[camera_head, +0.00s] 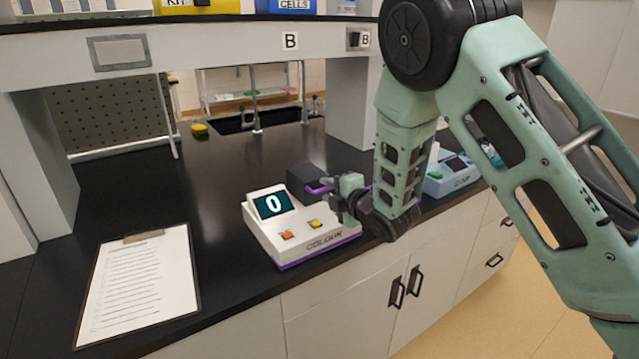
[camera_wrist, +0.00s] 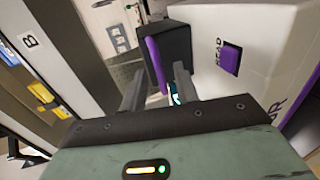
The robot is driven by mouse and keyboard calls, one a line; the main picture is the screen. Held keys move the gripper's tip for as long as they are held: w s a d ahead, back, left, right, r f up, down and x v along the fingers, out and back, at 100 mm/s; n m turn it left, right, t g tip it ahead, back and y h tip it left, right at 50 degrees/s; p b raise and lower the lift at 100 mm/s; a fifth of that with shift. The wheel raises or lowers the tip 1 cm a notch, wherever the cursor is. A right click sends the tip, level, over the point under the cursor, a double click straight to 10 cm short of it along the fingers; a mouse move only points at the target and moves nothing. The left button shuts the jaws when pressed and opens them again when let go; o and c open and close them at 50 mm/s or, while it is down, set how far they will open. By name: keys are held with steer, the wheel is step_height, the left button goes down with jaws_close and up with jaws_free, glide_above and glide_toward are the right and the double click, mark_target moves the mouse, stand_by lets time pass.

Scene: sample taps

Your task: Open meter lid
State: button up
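The meter (camera_head: 293,237) is a white box with a purple base, a screen reading 0, and orange and yellow buttons, at the bench's front edge. Its dark lid (camera_head: 303,181) with a purple edge stands up at the meter's back right in the head view. In the wrist view the dark lid (camera_wrist: 174,46) and its purple strip show just ahead of the fingers, beside the white body (camera_wrist: 258,30) with a purple READ button. My gripper (camera_head: 333,198) is at the lid. Its fingers (camera_wrist: 158,72) are apart, with a visible gap; contact with the lid is unclear.
A clipboard (camera_head: 140,284) lies left of the meter. A pale blue device (camera_head: 452,178) stands to the right, partly behind my arm. A shelf (camera_head: 200,40) spans overhead. A sink (camera_head: 245,122) and a yellow sponge (camera_head: 200,130) are at the back. The bench's left middle is clear.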

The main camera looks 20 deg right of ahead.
steer(key=shift+w+a+f, duration=0.1)
steer(key=shift+w+a, duration=0.05)
steer(key=shift+w, duration=0.15)
